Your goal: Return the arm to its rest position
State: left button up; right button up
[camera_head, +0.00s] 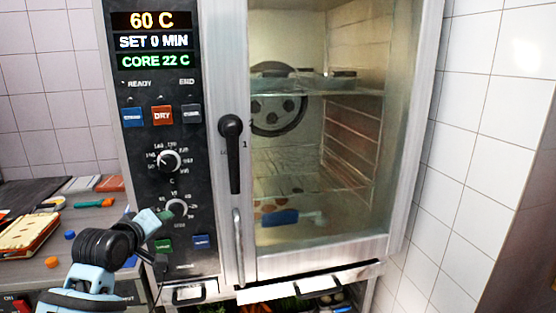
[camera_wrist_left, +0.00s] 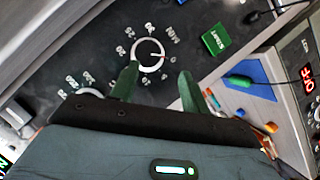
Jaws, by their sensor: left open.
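My left gripper (camera_head: 163,216) is in front of the lower part of the oven's control panel, beside the lower dial (camera_head: 177,208). In the left wrist view its two green fingers (camera_wrist_left: 158,88) are apart with nothing between them. The minute dial (camera_wrist_left: 149,54) shows just beyond the fingertips, its pointer near 0; I cannot tell whether a finger touches it. The green START button (camera_wrist_left: 215,39) lies to its right. The oven display (camera_head: 155,42) reads 60 C, SET 0 MIN and CORE 22 C. My right gripper is out of view.
The oven's glass door (camera_head: 315,235) looks closed, with a black handle (camera_head: 231,150) at its left. A blue-handled item (camera_head: 280,217) shows behind the glass. A counter (camera_head: 85,220) with several small items stands left of the oven, near my left arm. White tiled wall flanks the right.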

pick_arm(q)
jog(key=s+d+f+m+g, duration=0.1)
jog(key=s+f+m, duration=0.1)
jog(key=s+f, duration=0.5)
jog(key=s+d+f+m, duration=0.1)
jog(key=s+d+f, duration=0.15)
jog(key=f, duration=0.75)
jog(key=s+d+f+m+g, duration=0.1)
jog(key=s+f+m, duration=0.1)
jog(key=s+f, duration=0.55)
jog(key=s+d+f+m, duration=0.1)
jog(key=s+f, duration=0.3)
jog(key=s, duration=0.4)
jog(key=s+d+f+m+g, duration=0.1)
jog(key=s+f+m, duration=0.1)
jog(key=s+f, duration=0.3)
jog(key=s+d+f+m+g, duration=0.1)
jog(key=s+f, duration=0.4)
jog(key=s, duration=0.6)
jog(key=shift+s+d+m+h, duration=0.15)
jog(key=shift+d+m+h, duration=0.25)
jog(key=shift+d+m, duration=0.2)
